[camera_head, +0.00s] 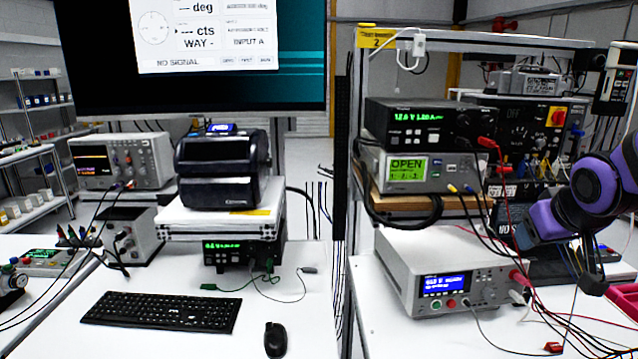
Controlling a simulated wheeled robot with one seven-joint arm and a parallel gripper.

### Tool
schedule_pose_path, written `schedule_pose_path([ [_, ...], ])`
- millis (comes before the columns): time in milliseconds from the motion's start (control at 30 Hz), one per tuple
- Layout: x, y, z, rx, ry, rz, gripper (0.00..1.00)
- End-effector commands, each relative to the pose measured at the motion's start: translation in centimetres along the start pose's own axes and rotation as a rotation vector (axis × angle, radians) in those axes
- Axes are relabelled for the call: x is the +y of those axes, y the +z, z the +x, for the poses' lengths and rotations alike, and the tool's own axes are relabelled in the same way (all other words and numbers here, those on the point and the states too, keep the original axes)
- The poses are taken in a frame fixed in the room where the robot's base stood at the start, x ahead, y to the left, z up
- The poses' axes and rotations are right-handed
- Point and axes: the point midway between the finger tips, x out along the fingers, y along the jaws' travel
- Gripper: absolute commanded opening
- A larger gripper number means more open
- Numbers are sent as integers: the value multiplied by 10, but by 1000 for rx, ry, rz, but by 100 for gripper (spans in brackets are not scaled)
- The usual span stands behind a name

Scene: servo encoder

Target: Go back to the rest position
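My purple and black arm (592,190) reaches in from the right edge, above the right bench. Its lower end is dark and sits among black instruments and cables, so my gripper's fingers cannot be made out. I cannot tell whether they are open or shut, or whether they hold anything. The white bench power supply (450,275) with a blue display stands to the left of the arm, apart from it.
Red and black leads run across the right bench (385,320) below my arm. Stacked instruments (420,170) stand behind the white supply. A monitor (200,75) hangs over the left bench, with a keyboard (160,311) and mouse (275,340). A gap separates the benches.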

Motion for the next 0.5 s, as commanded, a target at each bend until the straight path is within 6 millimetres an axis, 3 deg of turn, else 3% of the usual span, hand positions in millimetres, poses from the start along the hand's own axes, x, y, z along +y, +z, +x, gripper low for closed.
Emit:
schedule_pose_path([
  [33, -5, 2, -17, -7, -7, 6, 59],
  [300, -33, 34, -99, -111, -74, 48, 59],
  [500, -49, 64, -145, -180, -134, 60, 59],
])
